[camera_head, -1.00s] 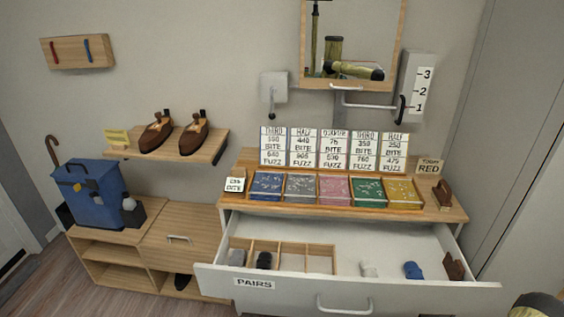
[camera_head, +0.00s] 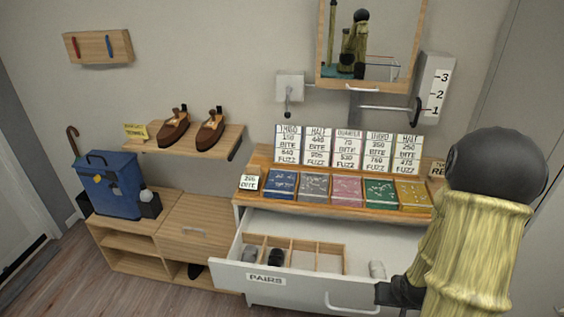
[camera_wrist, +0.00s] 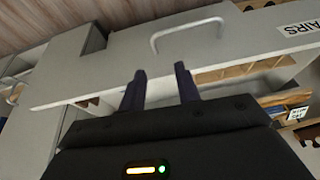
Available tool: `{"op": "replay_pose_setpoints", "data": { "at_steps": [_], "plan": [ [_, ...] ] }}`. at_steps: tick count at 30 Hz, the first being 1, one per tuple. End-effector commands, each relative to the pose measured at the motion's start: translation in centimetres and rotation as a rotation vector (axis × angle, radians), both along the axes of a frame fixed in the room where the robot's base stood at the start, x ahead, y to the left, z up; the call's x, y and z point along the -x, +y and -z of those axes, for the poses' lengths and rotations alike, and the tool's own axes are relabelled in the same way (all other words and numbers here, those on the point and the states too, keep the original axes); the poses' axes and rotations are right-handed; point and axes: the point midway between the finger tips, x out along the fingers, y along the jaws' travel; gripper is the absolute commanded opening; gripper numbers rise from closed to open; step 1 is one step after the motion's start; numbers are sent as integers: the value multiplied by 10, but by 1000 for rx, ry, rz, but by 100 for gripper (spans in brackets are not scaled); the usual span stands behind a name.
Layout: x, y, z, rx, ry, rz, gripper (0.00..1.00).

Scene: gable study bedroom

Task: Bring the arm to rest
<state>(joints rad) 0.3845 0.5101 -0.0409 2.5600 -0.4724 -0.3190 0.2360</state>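My arm, in a yellow-green sleeve with a black joint, stands at the right of the head view. My gripper (camera_head: 392,293) is dark and partly hidden there, near the drawer's front edge. In the wrist view my gripper (camera_wrist: 162,85) shows two dark fingers apart, with nothing held between them. The fingers are over the front of the open white drawer (camera_head: 232,276), whose handle (camera_wrist: 188,34) lies just beyond the fingertips. My arm hides the drawer's right end.
The drawer labelled PAIRS (camera_head: 266,280) juts out, with a wooden divider and dark rolls at its left. Card-topped coloured trays (camera_head: 331,190) stand above it. A wooden shelf with brown shoes (camera_head: 174,130) and a blue bag (camera_head: 112,185) are left. Open floor lies front left.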

Motion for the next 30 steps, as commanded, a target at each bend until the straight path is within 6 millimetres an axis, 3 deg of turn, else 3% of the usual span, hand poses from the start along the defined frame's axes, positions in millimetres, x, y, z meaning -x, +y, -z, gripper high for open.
{"op": "replay_pose_setpoints", "data": {
  "at_steps": [1, 9, 15, 19, 30],
  "plan": [
    [-3, 9, -20, 25, 3, -19, 33],
    [12, 65, -98, 73, 79, -90, 33],
    [37, 110, -141, 39, 127, -154, 33],
    [46, 121, -149, 25, 144, -172, 33],
    [46, 121, -148, 24, 147, -171, 33]
  ]
}}
